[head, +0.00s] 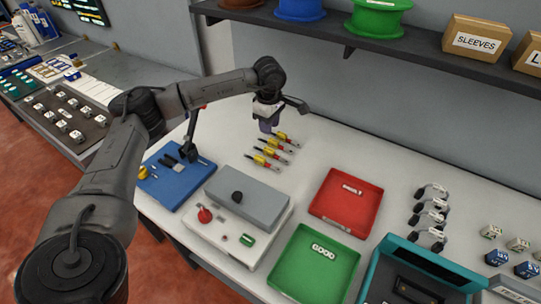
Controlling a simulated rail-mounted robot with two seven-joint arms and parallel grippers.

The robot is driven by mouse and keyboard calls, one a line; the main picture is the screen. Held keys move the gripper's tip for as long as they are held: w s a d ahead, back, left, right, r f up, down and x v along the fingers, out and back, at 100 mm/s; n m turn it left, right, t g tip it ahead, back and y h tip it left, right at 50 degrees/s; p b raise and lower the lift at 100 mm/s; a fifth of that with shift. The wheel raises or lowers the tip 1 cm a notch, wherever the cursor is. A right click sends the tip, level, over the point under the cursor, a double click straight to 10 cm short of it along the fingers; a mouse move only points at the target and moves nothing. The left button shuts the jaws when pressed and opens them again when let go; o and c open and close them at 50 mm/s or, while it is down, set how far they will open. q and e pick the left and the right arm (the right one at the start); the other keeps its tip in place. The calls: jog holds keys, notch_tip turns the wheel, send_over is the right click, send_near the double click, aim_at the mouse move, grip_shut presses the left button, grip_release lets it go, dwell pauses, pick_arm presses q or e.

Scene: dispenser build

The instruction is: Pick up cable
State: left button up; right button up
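Several short pieces with yellow and red bodies and dark ends (268,154) lie in a row on the white bench; they may be cables. Several small grey-and-black looped pieces (431,215), which also look like cables, lie in a column at the right. My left gripper (266,126) points down at the back end of the yellow-and-red row, close to the farthest piece. Its fingertips are small and partly hidden, so I cannot tell whether it is open or touching anything. My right gripper is not in view.
A red tray (371,200) and a green tray labelled GOOD (345,262) stand mid-bench. A grey-lidded box with a red knob (246,199) and a blue tool mat (170,187) are left. A teal device (396,246) is front right. A shelf (400,49) overhangs the back.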

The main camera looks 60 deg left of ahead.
aim_at(269, 150)
pick_arm(q)
notch_tip(269, 150, down, 6)
jog(key=shift+f+b, duration=0.2)
jog(key=shift+b, duration=0.35)
jog(key=shift+f+b, duration=0.85)
jog(key=shift+f, duration=1.85)
grip_shut()
